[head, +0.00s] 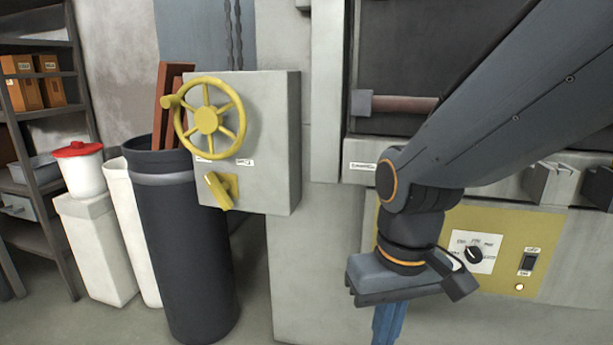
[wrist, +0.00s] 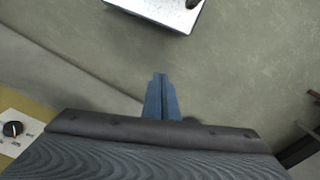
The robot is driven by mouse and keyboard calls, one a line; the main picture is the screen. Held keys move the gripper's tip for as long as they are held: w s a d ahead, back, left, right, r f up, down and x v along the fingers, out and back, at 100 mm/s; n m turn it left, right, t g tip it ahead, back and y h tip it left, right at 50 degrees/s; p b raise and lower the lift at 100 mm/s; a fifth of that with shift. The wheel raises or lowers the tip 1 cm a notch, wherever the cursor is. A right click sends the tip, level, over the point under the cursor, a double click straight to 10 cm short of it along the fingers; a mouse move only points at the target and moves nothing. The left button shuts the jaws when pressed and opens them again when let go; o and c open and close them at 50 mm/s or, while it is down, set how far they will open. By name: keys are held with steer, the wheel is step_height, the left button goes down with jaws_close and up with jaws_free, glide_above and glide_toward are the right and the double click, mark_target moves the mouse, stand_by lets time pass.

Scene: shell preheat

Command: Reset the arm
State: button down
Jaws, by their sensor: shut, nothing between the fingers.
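My arm reaches in from the upper right of the head view, and my gripper (head: 384,335) hangs at its end, pointing down in front of the furnace's lower front. Only the upper part of its blue fingers shows there, as the frame's bottom edge cuts them off. In the wrist view the two blue fingers of my gripper (wrist: 160,80) lie together, shut, with nothing between them. The floor (wrist: 240,80) shows beyond the fingertips.
A yellow control panel (head: 515,225) with a dial is close behind my gripper. A grey box (head: 270,140) with a yellow handwheel (head: 207,119) stands left. A dark bin (head: 185,250) and shelves (head: 38,110) are farther left. A pale-topped object (wrist: 160,12) lies beyond the fingers.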

steer(key=d+r+m+p, duration=0.2)
steer(key=d+r+p, duration=0.6)
steer(key=p, duration=0.7)
steer(key=shift+s+r+m+h, duration=0.25)
steer(key=shift+r+m+h, duration=0.05)
steer(key=shift+r, duration=0.05)
steer(key=shift+d, duration=0.1)
